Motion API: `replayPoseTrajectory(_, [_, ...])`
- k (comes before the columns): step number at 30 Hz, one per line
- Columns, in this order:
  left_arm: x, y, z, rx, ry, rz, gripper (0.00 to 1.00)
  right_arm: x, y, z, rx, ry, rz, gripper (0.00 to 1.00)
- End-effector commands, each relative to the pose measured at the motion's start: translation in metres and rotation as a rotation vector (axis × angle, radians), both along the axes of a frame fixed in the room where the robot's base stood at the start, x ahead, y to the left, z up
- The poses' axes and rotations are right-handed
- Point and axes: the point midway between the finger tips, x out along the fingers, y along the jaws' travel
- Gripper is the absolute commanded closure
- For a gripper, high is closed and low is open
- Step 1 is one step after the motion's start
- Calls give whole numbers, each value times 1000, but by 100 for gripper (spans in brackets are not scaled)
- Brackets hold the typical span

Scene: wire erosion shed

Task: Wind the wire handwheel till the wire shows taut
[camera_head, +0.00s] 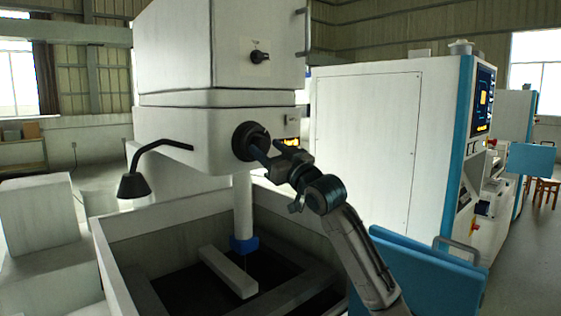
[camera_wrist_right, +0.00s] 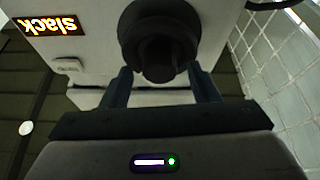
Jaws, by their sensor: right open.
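The dark round handwheel (camera_head: 246,138) sits on the front of the white machine head, with a knob facing me. In the right wrist view the handwheel (camera_wrist_right: 158,35) is large and close ahead. My right gripper (camera_head: 264,155) is at the wheel, and its two dark fingers (camera_wrist_right: 162,75) are spread on either side of the knob's lower part. The jaws are open; I cannot tell if a finger touches the wheel. A small lit display (camera_head: 291,142) beside the wheel reads "slack", upside down in the wrist view (camera_wrist_right: 47,38). My left gripper is out of view.
A white column with a blue end (camera_head: 243,243) hangs into the open tank (camera_head: 172,220) below, above a pale bar (camera_head: 228,272). A black lamp (camera_head: 133,185) juts out at left. A blue panel (camera_head: 425,270) stands near my right arm. A smaller dark knob (camera_head: 259,57) is higher up.

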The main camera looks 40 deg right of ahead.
Motion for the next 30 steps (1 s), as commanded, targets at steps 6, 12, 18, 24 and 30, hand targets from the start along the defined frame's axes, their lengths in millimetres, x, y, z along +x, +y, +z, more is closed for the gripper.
replayPoseTrajectory(6, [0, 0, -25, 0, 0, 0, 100, -30, -4, -19, -8, 2, -3, 45])
replayPoseTrajectory(12, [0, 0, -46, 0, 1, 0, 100, -58, -7, -30, -7, 2, -4, 45])
replayPoseTrajectory(18, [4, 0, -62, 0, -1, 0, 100, -80, -9, -36, -6, 1, -4, 45])
replayPoseTrajectory(24, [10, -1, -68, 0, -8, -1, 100, -91, -10, -38, -3, 1, -1, 45])
replayPoseTrajectory(30, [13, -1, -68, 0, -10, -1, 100, -94, -10, -38, 0, 1, 1, 45])
